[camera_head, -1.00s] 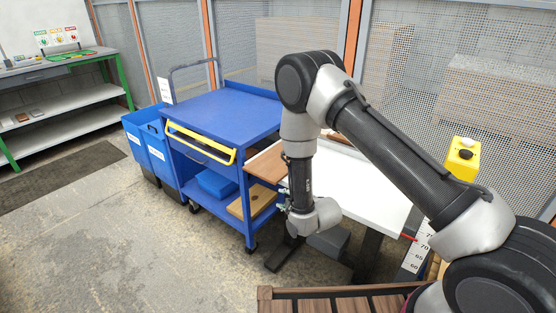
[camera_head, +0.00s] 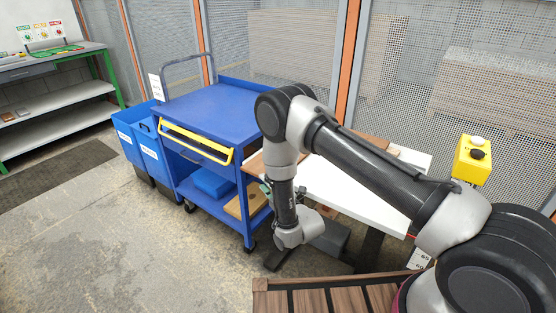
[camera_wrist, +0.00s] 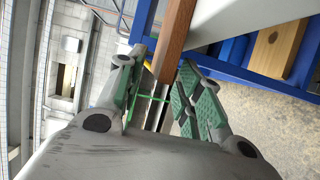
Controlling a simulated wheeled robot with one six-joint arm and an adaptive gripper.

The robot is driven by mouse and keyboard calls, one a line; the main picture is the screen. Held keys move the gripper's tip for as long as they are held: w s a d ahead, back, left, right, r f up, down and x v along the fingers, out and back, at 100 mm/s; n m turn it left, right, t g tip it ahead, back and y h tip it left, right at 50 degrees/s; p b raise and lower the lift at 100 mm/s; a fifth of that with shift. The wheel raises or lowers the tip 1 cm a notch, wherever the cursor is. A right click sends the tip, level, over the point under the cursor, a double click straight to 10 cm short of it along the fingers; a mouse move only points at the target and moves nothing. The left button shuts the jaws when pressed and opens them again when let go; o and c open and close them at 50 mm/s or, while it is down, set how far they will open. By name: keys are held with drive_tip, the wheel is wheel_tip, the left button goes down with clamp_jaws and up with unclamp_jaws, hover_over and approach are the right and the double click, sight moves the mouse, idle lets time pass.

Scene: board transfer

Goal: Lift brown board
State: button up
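The brown board (camera_head: 374,141) lies along the far side of the white table (camera_head: 345,190) in the head view. My arm covers its middle, and its left end shows beside the blue cart. In the wrist view the board (camera_wrist: 178,35) runs edge-on between the fingers of my gripper (camera_wrist: 162,66). The fingers, with green pads, stand apart on either side of it. The right pad is close to the board, while a gap shows at the left. In the head view my gripper is mostly hidden behind my wrist, near the table's left end.
A blue cart (camera_head: 205,112) with a yellow handle (camera_head: 195,139) stands close left of the table. Its lower shelf holds a blue box (camera_head: 211,182) and a wooden piece (camera_head: 240,205). A yellow box with buttons (camera_head: 471,160) stands at right. Floor at left front is clear.

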sight(255, 167)
drive_tip(key=x, duration=0.3)
drive_tip(key=shift+w, duration=0.15)
clamp_jaws()
drive_tip(key=shift+r, duration=0.1)
